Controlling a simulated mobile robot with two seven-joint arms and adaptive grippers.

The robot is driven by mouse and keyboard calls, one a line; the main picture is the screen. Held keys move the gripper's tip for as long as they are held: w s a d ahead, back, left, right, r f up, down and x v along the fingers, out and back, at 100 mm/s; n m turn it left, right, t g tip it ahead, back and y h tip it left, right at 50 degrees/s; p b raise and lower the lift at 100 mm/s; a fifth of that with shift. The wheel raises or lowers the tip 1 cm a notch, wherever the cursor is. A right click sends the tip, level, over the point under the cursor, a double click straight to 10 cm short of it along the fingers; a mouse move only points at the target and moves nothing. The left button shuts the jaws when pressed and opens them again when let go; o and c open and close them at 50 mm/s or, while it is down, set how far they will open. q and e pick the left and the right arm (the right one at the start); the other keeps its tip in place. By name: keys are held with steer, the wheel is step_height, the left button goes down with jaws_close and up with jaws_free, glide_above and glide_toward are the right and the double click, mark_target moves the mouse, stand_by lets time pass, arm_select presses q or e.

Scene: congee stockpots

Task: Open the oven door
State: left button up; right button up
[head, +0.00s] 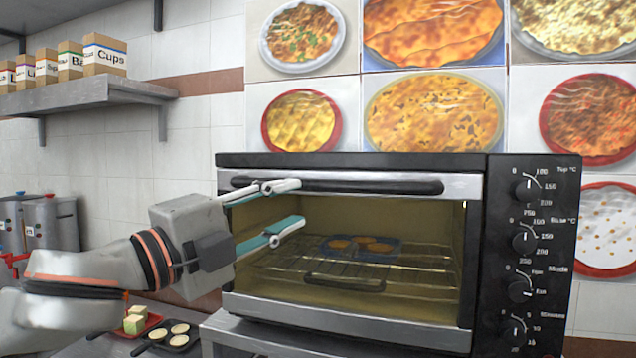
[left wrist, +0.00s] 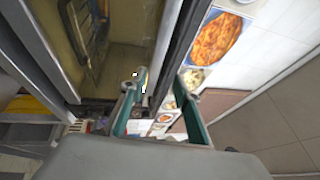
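The oven (head: 350,162) is a black and silver countertop unit. Its door appears shut, with a silver frame and a window showing the inside. The dark horizontal door handle (head: 370,186) runs along the top of the door. My left gripper (head: 302,204) is open in front of the door's upper left part. Its upper finger overlaps the handle's left part and its lower finger is in front of the window. In the left wrist view, the open fingers (left wrist: 163,82) are beside the oven front; contact with the handle cannot be told. My right gripper is not in view.
Inside the oven, a blue tray (head: 385,249) with brown food sits on a wire rack (head: 350,268). Knobs (head: 525,242) line the oven's right side. A metal table (head: 330,333) supports it. A shelf (head: 85,97) with boxes is at left; pots (head: 50,222) stand below.

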mark_target(314, 188)
arm_select(q)
steer(key=x, duration=0.2)
steer(key=p+x, duration=0.1)
steer(key=x, duration=0.2)
steer(key=r+x, duration=0.1)
steer(key=x, duration=0.1)
steer(key=shift+w+d+r, duration=0.1)
steer(key=shift+d+r, duration=0.05)
steer(key=shift+d, duration=0.05)
jaws_close()
